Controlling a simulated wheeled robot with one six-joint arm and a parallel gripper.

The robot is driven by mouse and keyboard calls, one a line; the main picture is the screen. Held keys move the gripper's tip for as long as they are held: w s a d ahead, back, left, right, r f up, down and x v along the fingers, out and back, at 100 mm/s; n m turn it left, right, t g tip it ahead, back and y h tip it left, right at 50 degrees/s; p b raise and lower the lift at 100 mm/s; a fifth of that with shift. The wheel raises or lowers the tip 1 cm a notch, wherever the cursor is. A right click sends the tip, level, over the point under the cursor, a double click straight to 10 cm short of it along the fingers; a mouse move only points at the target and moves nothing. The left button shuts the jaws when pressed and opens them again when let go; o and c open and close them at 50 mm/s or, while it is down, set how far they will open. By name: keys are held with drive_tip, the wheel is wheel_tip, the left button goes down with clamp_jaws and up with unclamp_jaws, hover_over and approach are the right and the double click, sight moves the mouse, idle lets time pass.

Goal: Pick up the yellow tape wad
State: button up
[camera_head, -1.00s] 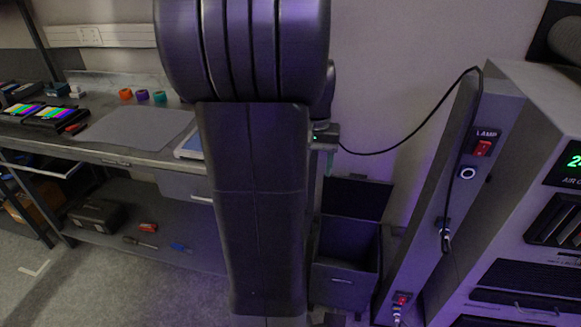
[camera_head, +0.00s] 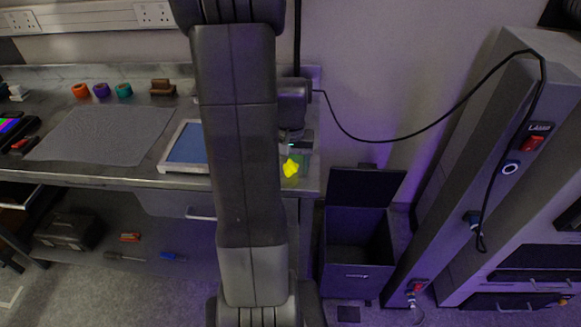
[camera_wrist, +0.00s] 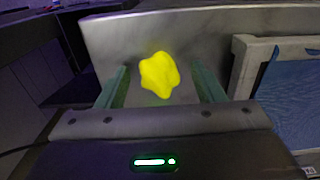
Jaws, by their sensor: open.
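The yellow tape wad (camera_head: 291,167) lies at the right end of the workbench, to the right of the blue-panelled frame. In the wrist view the wad (camera_wrist: 160,74) is a lumpy bright yellow piece on the grey metal top. My gripper (camera_wrist: 160,88) is open, with one greenish finger to the left of the wad and one to the right. The wad shows between the fingers with gaps on both sides. I cannot tell how far the fingertips reach down beside it. In the head view my gripper (camera_head: 293,160) is partly hidden by my arm.
A grey mat (camera_head: 100,134) and several tape rolls (camera_head: 101,90) lie further left. An open dark bin (camera_head: 358,270) stands on the floor to the right, and a black cable (camera_head: 420,135) hangs behind.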

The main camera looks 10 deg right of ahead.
drive_tip(key=shift+f, duration=0.1)
drive_tip(key=c, duration=1.1)
drive_tip(key=shift+o, duration=0.2)
